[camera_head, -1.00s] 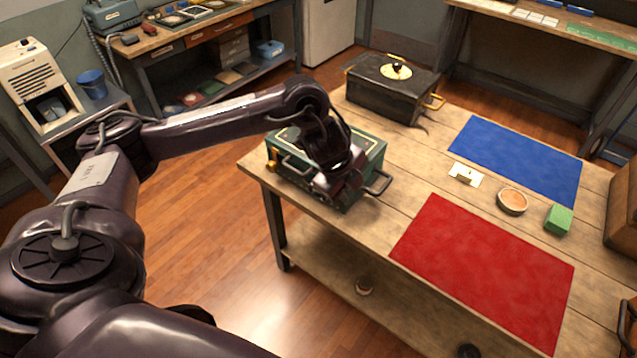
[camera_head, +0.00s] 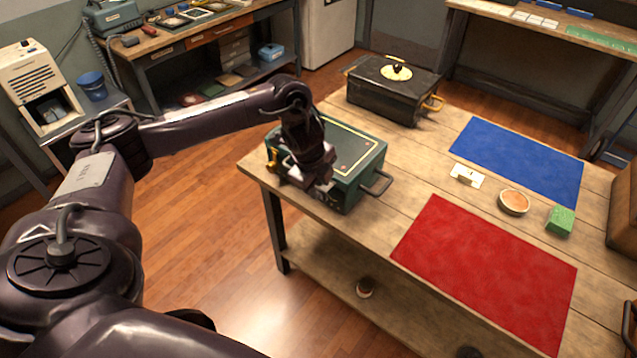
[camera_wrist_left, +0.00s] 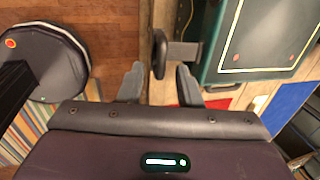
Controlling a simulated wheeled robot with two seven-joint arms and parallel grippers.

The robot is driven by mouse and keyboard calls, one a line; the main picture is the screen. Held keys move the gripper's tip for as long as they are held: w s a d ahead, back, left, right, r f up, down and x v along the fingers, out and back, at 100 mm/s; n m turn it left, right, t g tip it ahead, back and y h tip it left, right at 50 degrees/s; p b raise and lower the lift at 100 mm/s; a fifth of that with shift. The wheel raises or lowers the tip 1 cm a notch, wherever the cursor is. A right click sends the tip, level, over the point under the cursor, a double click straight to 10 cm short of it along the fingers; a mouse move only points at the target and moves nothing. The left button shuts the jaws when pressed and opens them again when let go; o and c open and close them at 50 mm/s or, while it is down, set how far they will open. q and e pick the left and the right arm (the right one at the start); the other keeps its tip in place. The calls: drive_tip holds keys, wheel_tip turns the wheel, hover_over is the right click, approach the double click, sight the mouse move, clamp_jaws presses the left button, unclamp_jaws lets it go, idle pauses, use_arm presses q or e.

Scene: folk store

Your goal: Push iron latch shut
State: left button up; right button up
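A dark green box (camera_head: 352,160) with a yellow line around its lid sits at the table's near left corner, lid down. It fills the upper right of the left wrist view (camera_wrist_left: 262,45). A dark iron piece with a rounded end (camera_wrist_left: 159,54), likely the latch, sticks out from the box's side on a grey bar. My left gripper (camera_head: 325,190) is at the box's front face, which it partly hides. In the wrist view its two fingers (camera_wrist_left: 160,80) are apart, with the iron piece just ahead of the gap; contact is unclear. My right gripper is not in view.
A side handle (camera_head: 378,184) sticks out from the box's right. A black case (camera_head: 385,95) stands behind. A red mat (camera_head: 485,270), a blue mat (camera_head: 520,158), a white switch plate (camera_head: 466,175), a round dish (camera_head: 514,202) and a green block (camera_head: 560,221) lie to the right.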

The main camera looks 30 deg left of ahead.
use_arm(q)
clamp_jaws()
drive_tip(key=shift+f, duration=0.1)
